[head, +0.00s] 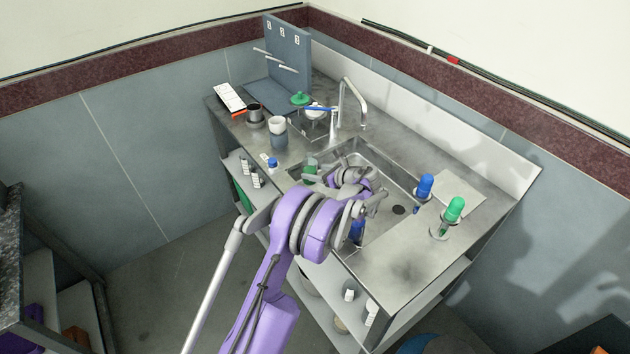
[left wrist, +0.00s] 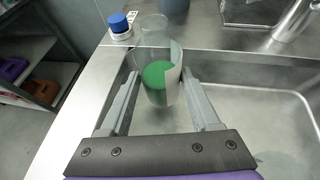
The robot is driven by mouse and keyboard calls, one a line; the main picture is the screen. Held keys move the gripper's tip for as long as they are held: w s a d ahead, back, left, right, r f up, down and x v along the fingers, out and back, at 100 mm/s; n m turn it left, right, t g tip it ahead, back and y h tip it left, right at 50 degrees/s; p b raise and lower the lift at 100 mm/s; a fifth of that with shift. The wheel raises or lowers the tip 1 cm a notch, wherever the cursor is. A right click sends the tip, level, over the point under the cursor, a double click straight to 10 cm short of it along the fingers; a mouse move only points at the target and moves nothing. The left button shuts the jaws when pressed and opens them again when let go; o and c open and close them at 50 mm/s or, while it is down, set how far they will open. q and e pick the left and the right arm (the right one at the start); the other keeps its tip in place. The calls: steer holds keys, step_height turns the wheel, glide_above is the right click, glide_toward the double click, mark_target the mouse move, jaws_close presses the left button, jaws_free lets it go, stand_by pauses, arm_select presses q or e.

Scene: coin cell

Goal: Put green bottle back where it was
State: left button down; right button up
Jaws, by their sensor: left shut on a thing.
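My left gripper (head: 322,174) is over the left end of the sink. In the left wrist view the gripper (left wrist: 160,90) is shut on a clear container with green contents (left wrist: 157,73) and a pale label. The container is upright between the fingers; in the head view only a small green part of it (head: 310,164) shows beside the gripper. I cannot tell whether its base touches anything. A separate green-topped bottle (head: 454,209) stands in a ring holder at the counter's right. A similar blue-topped bottle (head: 425,185) stands left of it. My right gripper is not in view.
The sink (head: 385,225) lies under my left arm, with a tall faucet (head: 350,98) behind. A small blue-capped bottle (left wrist: 119,23), also in the head view (head: 272,164), stands on the counter's left edge. The front right counter (head: 410,270) is clear.

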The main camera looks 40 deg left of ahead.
arm_select(q)
steer(key=shift+f, duration=2)
steer(key=shift+f, duration=0.2)
steer(key=shift+c, duration=0.6)
jaws_free()
steer(key=shift+r, duration=0.15)
